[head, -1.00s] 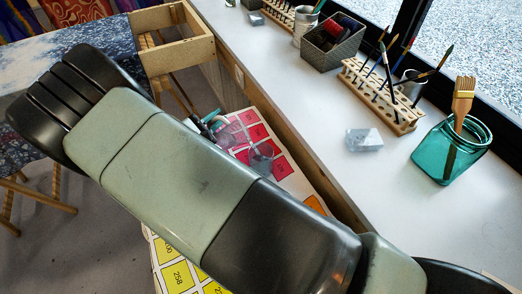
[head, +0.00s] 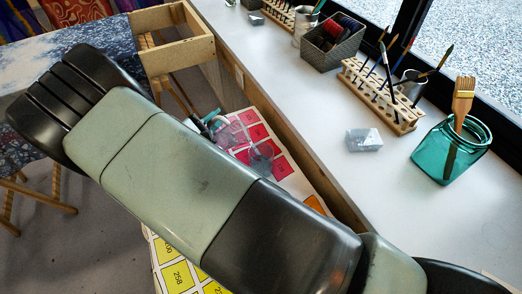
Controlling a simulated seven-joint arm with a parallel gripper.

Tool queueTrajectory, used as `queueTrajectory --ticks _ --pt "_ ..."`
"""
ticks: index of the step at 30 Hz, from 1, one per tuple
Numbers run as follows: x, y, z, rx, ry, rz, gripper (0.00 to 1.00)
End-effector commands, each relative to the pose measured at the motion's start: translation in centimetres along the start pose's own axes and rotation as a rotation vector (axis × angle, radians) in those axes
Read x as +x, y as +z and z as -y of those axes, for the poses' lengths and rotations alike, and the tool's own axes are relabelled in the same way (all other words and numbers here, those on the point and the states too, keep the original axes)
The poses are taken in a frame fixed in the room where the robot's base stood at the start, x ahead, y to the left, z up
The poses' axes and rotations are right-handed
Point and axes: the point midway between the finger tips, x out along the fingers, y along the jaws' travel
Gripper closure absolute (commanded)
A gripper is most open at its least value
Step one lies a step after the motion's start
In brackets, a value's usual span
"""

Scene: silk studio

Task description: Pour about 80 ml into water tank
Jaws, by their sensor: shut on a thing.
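My gripper (head: 209,122) shows only in part past the edge of my arm, which hides much of the middle of the view. It is shut on a clear vessel (head: 232,132), which looks tilted toward the lower right. A second clear vessel (head: 261,159), like a small glass or tank, stands just right of and below it, over the coloured card. The two are close together; I cannot tell if they touch. The liquid and its level are too small to make out.
A numbered colour card (head: 284,163) lies under the vessels. On the white sill (head: 330,175) stand a teal jar (head: 437,160) with a brush, a clear block (head: 364,140), a wooden brush rack (head: 385,103) and a dark basket (head: 335,48). A wooden box (head: 170,53) is at upper left.

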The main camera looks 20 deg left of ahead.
Motion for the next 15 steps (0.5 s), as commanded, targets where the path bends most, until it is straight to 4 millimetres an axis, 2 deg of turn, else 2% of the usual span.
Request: queueTrajectory --ticks 8,15 --pt "0.1 -0.7 0.2 -0.049 0.0 0.011 1.0" --pt "0.1 -3.5 0.2 -0.219 0.001 0.045 1.0"
